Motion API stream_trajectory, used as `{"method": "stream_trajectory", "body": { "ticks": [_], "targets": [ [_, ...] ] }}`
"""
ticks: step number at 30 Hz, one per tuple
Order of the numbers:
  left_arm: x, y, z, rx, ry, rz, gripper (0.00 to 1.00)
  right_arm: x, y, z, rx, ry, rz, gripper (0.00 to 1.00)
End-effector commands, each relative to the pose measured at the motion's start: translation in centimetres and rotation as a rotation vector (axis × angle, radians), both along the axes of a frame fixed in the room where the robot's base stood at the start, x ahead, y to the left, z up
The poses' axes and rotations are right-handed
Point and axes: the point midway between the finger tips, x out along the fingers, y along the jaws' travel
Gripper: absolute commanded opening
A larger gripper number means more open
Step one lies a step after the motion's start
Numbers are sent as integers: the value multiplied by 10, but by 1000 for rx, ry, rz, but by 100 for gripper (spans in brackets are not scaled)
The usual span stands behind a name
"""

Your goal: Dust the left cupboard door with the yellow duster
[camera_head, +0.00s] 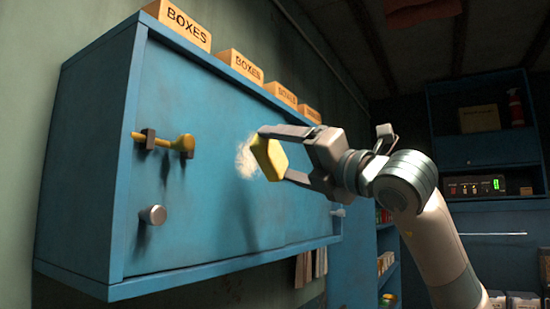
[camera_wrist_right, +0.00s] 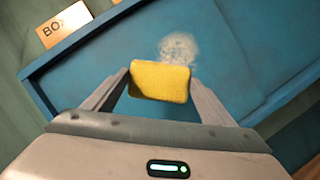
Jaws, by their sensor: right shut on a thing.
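The yellow duster (camera_head: 269,158) is held between the fingers of my right gripper (camera_head: 277,157), close to the blue cupboard front. It also shows in the right wrist view (camera_wrist_right: 160,81), with a finger on each side. I cannot tell whether the duster touches the door. A pale dusty patch (camera_head: 246,158) is on the blue cupboard door (camera_head: 215,110), just left of the duster; the patch also shows beyond the duster in the wrist view (camera_wrist_right: 179,47). A round knob (camera_head: 153,214) sits low on the left of the front. My left gripper is not in view.
A yellow-handled thing (camera_head: 165,142) is on dark mounts at the front's left. Several orange boxes (camera_head: 180,24) marked BOXES line the cupboard top. Blue shelving (camera_head: 485,150) stands at the back right, with a device (camera_head: 474,187) on it.

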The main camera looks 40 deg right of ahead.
Motion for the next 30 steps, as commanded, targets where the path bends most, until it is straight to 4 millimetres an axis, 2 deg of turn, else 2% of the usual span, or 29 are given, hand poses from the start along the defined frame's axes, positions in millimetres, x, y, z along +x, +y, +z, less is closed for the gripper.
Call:
{"method": "stream_trajectory", "body": {
  "ticks": [11, 21, 30],
  "targets": [
    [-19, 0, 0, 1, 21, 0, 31, 1, 0, 0, 0, 0, 0, 60],
    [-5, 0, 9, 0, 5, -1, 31, 17, 7, 1, 0, 2, 1, 60],
    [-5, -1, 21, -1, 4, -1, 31, 40, 16, 2, 1, 2, -1, 60]
  ]
}}
